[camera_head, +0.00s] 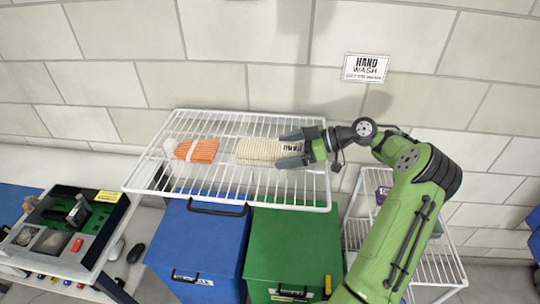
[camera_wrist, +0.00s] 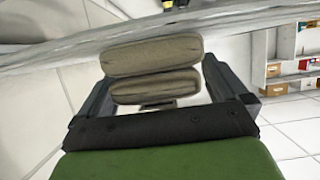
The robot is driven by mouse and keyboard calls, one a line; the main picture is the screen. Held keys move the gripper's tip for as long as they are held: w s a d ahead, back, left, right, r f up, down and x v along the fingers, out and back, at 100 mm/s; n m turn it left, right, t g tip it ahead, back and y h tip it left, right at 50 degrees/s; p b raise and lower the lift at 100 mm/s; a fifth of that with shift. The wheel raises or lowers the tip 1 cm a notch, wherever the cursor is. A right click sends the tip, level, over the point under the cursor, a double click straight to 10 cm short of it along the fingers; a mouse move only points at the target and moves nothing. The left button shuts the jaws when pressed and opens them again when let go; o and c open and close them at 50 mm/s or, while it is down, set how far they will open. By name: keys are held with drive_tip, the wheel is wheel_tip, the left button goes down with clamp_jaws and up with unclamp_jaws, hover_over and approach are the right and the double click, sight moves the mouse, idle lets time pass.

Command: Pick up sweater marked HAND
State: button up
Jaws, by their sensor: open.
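A folded cream knitted sweater (camera_head: 258,151) lies on a white wire shelf (camera_head: 226,194) in the head view. A tag with dark letters shows at its right end, too small to read surely. My gripper (camera_head: 283,149) reaches in from the right, its two dark fingers on either side of the sweater's right end. In the wrist view the sweater (camera_wrist: 153,56) shows as two thick folded layers between the spread fingers of my gripper (camera_wrist: 160,80). The fingers are open; I cannot tell whether either touches the cloth.
An orange folded garment (camera_head: 203,151) with a white part lies left on the same shelf. A HAND WASH sign (camera_head: 366,68) is on the block wall behind. A blue bin (camera_head: 200,245) and a green bin (camera_head: 293,245) stand below. A lower wire rack (camera_head: 437,258) stands right.

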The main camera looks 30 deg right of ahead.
drive_tip(key=shift+r, duration=0.1)
drive_tip(key=c, duration=1.2)
drive_tip(key=shift+c, duration=0.2)
wheel_tip(320, 180, up, 18)
drive_tip(key=p, duration=0.6)
